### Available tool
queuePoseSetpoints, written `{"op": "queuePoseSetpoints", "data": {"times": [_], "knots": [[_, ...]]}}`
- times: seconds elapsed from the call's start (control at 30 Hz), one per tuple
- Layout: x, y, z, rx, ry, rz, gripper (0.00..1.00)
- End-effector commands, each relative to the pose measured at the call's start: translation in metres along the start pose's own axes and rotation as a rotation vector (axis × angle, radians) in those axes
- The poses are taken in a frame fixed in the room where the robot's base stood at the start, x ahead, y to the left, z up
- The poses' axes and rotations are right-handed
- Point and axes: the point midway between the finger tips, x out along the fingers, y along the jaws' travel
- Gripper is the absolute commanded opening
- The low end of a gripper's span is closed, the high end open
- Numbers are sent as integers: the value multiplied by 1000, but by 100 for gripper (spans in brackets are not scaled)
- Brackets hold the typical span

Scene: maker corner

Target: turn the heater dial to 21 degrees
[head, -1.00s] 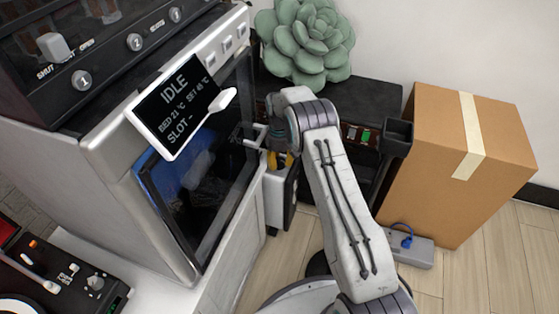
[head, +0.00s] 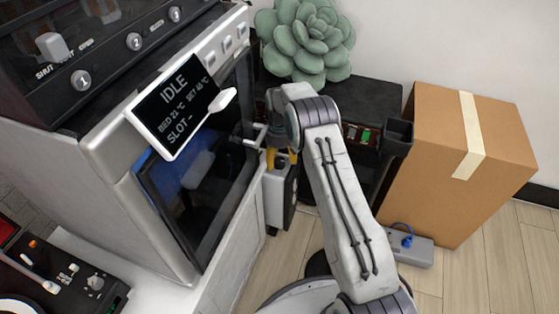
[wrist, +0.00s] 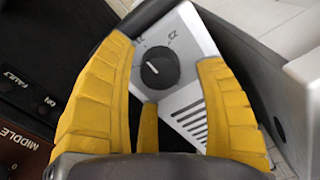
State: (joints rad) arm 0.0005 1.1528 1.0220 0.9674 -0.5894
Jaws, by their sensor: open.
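The heater (head: 277,195) is a pale upright box on the floor, beside the large machine. In the wrist view, its light panel (wrist: 190,35) carries a round black dial (wrist: 159,67) with a pale pointer mark. Small numbers stand around the dial's upper side, too blurred to read surely. My gripper (wrist: 163,55) has yellow fingers spread to the left and right of the dial, with gaps to it; a shorter yellow part shows below. In the head view, my gripper (head: 281,158) is over the heater's top, and the arm and fingers hide the dial.
The large machine (head: 215,160) with a tilted "IDLE" screen (head: 175,105) stands close on the left. A dark cabinet (head: 355,95) bears a succulent (head: 305,40) behind. A cardboard box (head: 470,160) and power strip (head: 412,250) are at right. Vent slots (wrist: 190,118) lie below the dial.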

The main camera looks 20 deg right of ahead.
Motion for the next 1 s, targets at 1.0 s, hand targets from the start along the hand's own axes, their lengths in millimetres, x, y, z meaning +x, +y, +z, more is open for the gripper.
{"op": "queuePoseSetpoints", "data": {"times": [1.0], "knots": [[-106, 0, 0, 0, 0, 0, 64]]}}
